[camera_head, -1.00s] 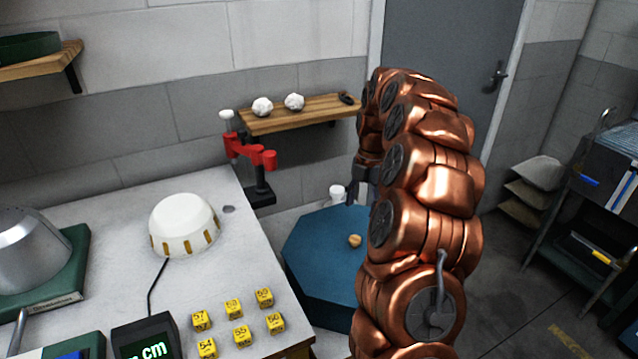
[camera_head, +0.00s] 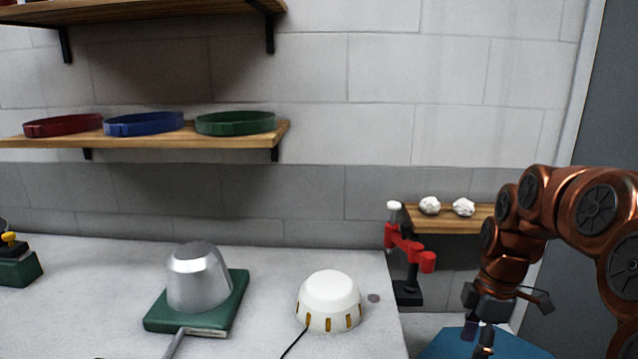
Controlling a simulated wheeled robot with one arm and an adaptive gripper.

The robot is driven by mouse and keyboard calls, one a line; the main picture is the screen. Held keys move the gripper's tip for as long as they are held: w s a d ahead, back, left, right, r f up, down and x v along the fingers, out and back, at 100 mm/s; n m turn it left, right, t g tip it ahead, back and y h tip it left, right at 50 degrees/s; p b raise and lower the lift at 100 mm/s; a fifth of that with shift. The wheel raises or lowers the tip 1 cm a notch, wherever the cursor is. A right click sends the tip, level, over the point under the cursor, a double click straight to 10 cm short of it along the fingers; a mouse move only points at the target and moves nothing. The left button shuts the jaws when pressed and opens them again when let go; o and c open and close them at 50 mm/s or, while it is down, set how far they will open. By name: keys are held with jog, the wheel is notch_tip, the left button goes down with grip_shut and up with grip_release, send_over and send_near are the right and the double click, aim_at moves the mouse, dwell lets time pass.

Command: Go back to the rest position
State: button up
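My gripper (camera_head: 486,345) hangs at the lower right, at the end of my copper-coloured arm, pointing down over the blue table (camera_head: 455,346). It is small and dark, and its fingers run together in this view, so I cannot tell whether it is open or shut. I see nothing clearly held in it. It is to the right of the grey worktop (camera_head: 270,262), apart from it.
The worktop bears a silver hat form (camera_head: 198,277) on a green base and a white dome (camera_head: 329,298). A red and black stand (camera_head: 408,250) is at its right edge. A small shelf (camera_head: 448,220) holds two white lumps. Red, blue and green rings lie on a wall shelf (camera_head: 160,141).

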jog(key=s+a+m+p, duration=0.1)
jog(key=s+a+m, duration=0.2)
jog(key=s+m, duration=0.2)
jog(key=s+a+m+h+p, duration=0.1)
jog(key=s+a+m, duration=0.3)
jog(key=s, duration=0.8)
jog(key=s+a+m+p, duration=0.1)
jog(key=s+a+m, duration=0.2)
jog(key=s+m, duration=0.3)
jog(key=s, duration=0.2)
jog(key=shift+s+a+r+m+g+h+p, duration=0.15)
jog(key=shift+s+r+m+g+h+p, duration=0.15)
jog(key=shift+r+g, duration=0.1)
